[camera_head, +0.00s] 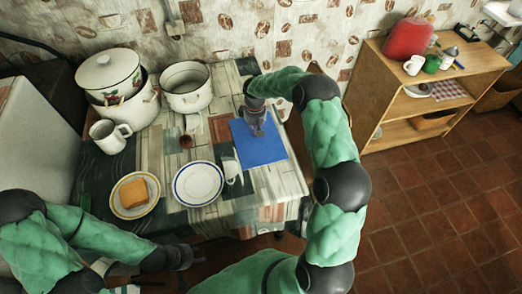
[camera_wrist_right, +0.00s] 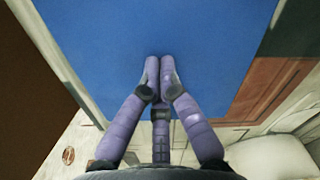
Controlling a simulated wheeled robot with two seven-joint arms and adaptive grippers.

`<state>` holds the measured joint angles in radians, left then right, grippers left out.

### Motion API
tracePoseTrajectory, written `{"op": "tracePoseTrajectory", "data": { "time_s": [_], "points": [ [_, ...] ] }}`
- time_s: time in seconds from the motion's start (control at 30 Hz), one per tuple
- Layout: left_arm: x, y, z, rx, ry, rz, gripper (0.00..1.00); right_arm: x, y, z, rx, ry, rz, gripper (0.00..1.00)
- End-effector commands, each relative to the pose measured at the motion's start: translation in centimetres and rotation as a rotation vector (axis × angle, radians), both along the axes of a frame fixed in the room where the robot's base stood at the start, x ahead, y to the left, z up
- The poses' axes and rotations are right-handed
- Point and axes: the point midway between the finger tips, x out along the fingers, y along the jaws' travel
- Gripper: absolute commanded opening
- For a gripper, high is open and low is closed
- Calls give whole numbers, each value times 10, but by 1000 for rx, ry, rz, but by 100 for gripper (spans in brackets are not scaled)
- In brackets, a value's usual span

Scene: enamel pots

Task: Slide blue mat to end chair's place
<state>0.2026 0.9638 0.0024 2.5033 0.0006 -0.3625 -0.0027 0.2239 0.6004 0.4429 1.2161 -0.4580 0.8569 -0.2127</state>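The blue mat (camera_head: 262,150) lies flat on the right part of the table (camera_head: 276,207). My right gripper (camera_head: 258,128) is over the mat's upper edge, pointing down. In the right wrist view the blue mat (camera_wrist_right: 205,40) fills the middle, and the right gripper (camera_wrist_right: 160,68) has its fingers together with nothing seen between them. Its tips are at or just above the mat; I cannot tell whether they touch. My left gripper (camera_head: 185,258) is low, off the table's front edge, and its opening is unclear. The end chair is not clearly visible; my right arm covers part of the table's right side.
A white mug (camera_head: 231,170) and an empty plate (camera_head: 198,184) stand just left of the mat. A plate with bread (camera_head: 133,194), another mug (camera_head: 110,136) and pots (camera_head: 187,88) are farther left. A wooden shelf (camera_head: 425,100) stands right of the table.

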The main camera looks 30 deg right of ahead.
Motion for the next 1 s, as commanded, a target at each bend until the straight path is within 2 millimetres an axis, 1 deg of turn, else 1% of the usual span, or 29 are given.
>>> {"op": "tracePoseTrajectory", "data": {
  "time_s": [0.17, 0.9, 1.0],
  "points": [
    [0, 0, 2, 0, 0, 0, 40, 0, 0, 3, 0, 0, 1, 0],
    [0, 0, 42, 0, 0, 0, 40, 0, 0, 66, -1, -1, 1, 0],
    [0, 0, 45, 0, 0, 0, 40, 0, 0, 71, -1, -1, 1, 0]
  ]
}}
